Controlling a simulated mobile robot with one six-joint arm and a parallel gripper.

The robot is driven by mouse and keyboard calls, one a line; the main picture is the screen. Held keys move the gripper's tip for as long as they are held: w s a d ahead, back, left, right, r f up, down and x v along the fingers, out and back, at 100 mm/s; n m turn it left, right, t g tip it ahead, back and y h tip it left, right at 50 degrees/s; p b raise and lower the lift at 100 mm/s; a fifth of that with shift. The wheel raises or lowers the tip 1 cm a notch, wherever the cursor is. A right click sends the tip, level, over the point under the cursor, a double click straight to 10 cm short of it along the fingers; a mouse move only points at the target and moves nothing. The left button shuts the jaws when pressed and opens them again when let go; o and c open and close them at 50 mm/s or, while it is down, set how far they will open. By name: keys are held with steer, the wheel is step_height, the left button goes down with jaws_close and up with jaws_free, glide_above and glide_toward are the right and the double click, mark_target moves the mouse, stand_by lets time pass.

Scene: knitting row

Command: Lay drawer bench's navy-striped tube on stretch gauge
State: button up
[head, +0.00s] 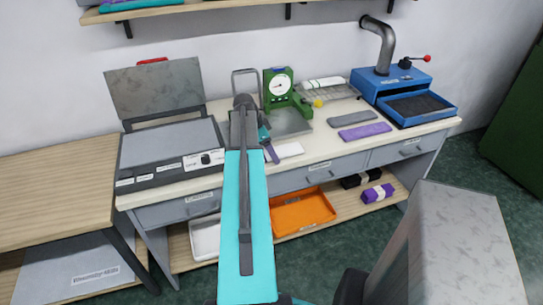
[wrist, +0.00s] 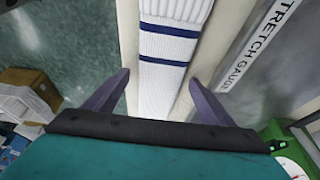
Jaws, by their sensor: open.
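The navy-striped tube (wrist: 170,60) is white ribbed knit with navy bands. In the wrist view it lies on the pale bench top, between the two spread fingers of my gripper (wrist: 159,78). Its near end is hidden by my gripper body. In the head view the tube (head: 291,150) shows as a small white strip right of my gripper (head: 270,152). The stretch gauge (head: 292,122) is a grey plate with a green dial stand behind it; its plate is bare where seen. Its labelled edge (wrist: 262,40) runs along the right in the wrist view.
A grey press (head: 172,150) with a raised lid stands left. A wire rack (head: 338,92) holds a white roll. An orange tray (head: 302,212) sits on the lower shelf.

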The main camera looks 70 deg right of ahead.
stand_by(0.3)
steer(key=c, duration=1.1)
steer(key=shift+r, duration=0.2)
steer(key=shift+c, duration=0.2)
steer(key=shift+r+b, duration=0.8)
steer(key=shift+r, duration=0.7)
steer(key=s+a+b, duration=0.1)
steer(key=s+a, duration=0.3)
steer(key=s, duration=0.3)
steer(key=s+a+r+b, duration=0.1)
steer(key=s+a+b, duration=0.1)
steer(key=s+a, duration=0.2)
steer(key=shift+s+r+b, duration=0.3)
steer(key=shift+s, duration=1.15)
